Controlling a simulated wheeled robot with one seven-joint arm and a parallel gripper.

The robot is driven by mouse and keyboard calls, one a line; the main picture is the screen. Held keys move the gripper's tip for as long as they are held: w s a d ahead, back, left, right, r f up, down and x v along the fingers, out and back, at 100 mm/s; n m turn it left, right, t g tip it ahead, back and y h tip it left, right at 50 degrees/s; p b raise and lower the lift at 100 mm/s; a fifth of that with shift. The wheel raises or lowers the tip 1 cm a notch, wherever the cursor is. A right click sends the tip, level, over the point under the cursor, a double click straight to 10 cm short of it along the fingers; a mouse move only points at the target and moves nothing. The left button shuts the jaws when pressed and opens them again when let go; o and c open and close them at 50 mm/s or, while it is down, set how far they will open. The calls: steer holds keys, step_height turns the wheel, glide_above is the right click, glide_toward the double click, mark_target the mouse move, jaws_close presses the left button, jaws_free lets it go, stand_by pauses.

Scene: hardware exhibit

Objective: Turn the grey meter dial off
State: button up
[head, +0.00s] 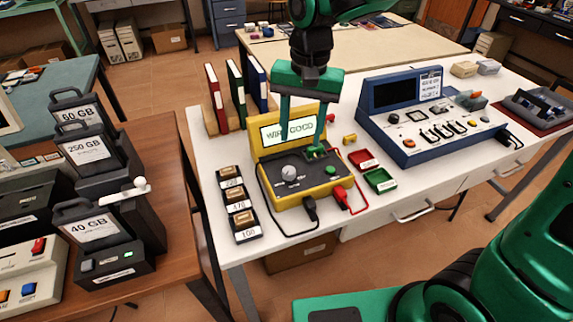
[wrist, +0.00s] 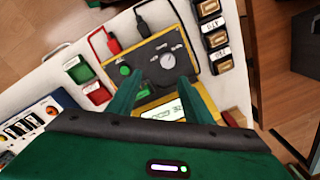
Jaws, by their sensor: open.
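The yellow meter (head: 322,188) stands on the white table with its lit screen (head: 288,130) tilted up at the back. Its grey dial (head: 289,172) sits on the left of the dark front panel, beside a green button (head: 330,171). My gripper (head: 302,148) is open and empty, its two green fingers pointing down over the meter. In the wrist view the grey dial (wrist: 168,61) shows just beyond the fingertips of my gripper (wrist: 158,80), apart from them as far as I can tell. The fingers cover part of the screen.
Black and red leads plug into the meter's front. Labelled component trays (head: 239,205) stand at its left, red and green bins (head: 380,181) at its right. Binders (head: 236,88) stand behind left. A blue console (head: 425,118) stands further right. The table's front edge is close.

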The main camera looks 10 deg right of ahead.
mark_target(289, 171)
steer(key=f, duration=0.3)
steer(key=a+f, duration=0.1)
steer(key=f, duration=0.3)
steer(key=a+f, duration=0.1)
steer(key=f, duration=0.3)
steer(key=shift+a, duration=0.15)
